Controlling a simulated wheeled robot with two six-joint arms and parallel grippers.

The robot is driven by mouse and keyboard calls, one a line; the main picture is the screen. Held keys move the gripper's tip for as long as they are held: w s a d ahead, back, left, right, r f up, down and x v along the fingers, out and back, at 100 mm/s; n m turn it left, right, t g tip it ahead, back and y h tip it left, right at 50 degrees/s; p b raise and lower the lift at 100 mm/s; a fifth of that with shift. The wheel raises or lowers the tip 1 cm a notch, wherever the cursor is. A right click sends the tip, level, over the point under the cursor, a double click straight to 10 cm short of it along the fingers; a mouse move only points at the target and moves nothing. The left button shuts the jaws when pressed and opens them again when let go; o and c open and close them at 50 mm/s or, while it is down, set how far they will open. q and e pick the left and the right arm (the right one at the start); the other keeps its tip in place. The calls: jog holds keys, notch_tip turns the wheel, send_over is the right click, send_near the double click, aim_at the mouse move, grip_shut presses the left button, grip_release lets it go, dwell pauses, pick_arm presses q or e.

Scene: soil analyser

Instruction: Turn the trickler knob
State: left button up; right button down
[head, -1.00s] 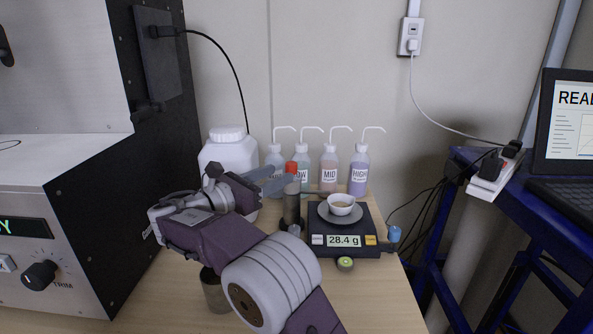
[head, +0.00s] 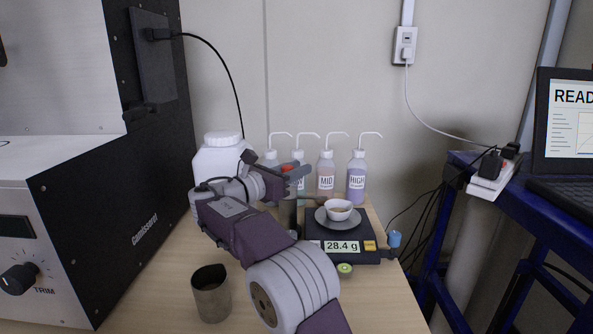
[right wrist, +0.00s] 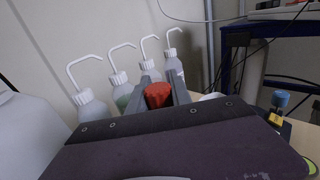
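The trickler knob is red (right wrist: 157,95) and sits between the two grey fingers of my right gripper in the right wrist view. The fingers lie close against both sides of it, with no clear gap. In the head view my right gripper (head: 288,176) is at the top of the trickler, and only a little of the red knob (head: 287,166) shows. The trickler's dark body (head: 287,213) is mostly hidden behind my arm. The balance (head: 345,249) reads 28.4 g and carries a white bowl (head: 340,210) on its round pan. My left gripper is not in view.
Several wash bottles, one a purple HIGH bottle (head: 356,178), stand behind the gripper. A white jar (head: 219,160) is at the left. A dark metal cup (head: 211,294) stands in front. The analyser (head: 120,220) fills the left side. A blue knob (head: 394,239) is beside the balance.

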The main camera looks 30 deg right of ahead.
aim_at(283, 168)
jog(key=n+t+y+b, duration=0.3)
jog(key=n+t+y, duration=0.1)
jog(key=w+a+n+t+y+b, duration=0.1)
jog(key=n+t+y+b, duration=0.2)
jog(key=n+t+y, duration=0.1)
jog(key=w+a+n+t+y+b, duration=0.1)
jog(key=n+t+y+b, duration=0.2)
jog(key=n+t+y, duration=0.1)
jog(key=shift+f+t+y, duration=0.2)
jog(key=shift+t+y, duration=0.1)
jog(key=shift+y, duration=0.4)
jog(key=n+y, duration=0.1)
jog(key=n+y+b, duration=0.1)
jog(key=y, duration=0.1)
jog(key=shift+w+a+r+n+y, duration=0.15)
jog(key=shift+a+n+y, duration=0.4)
jog(key=shift+n+y, duration=0.35)
jog(key=shift+y, duration=0.35)
jog(key=shift+a+n+y, duration=0.2)
jog(key=shift+n+y, duration=0.4)
jog(key=shift+y, duration=0.35)
jog(key=shift+a, duration=0.1)
